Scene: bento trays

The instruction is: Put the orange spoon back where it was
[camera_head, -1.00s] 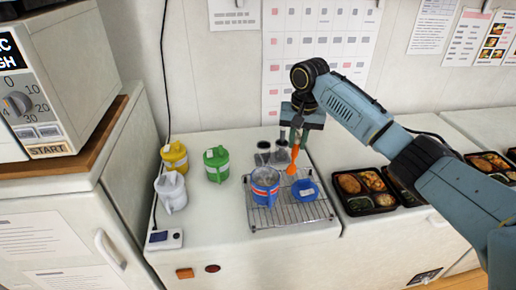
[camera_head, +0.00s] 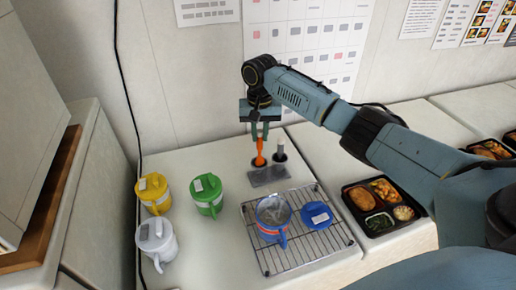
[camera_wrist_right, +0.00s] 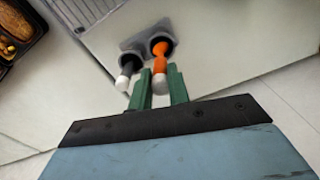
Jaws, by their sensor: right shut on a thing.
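The orange spoon (camera_head: 259,152) hangs upright, head down, in my right gripper (camera_head: 260,133). Its head lines up with the mouth of the left cup of a grey two-cup holder (camera_head: 268,176); I cannot tell how deep it sits. In the right wrist view the spoon (camera_wrist_right: 160,65) runs between the green fingers of my right gripper (camera_wrist_right: 159,88), its orange part over the dark opening of one cup. A dark utensil with a white end (camera_wrist_right: 123,82) stands in the other cup. My left gripper is not in view.
A wire rack (camera_head: 300,248) in front of the holder bears a blue-and-red mug (camera_head: 273,219) and a blue lid (camera_head: 318,214). Yellow (camera_head: 154,194), green (camera_head: 207,194) and white (camera_head: 156,241) lidded mugs stand at left. A bento tray (camera_head: 369,231) lies at right.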

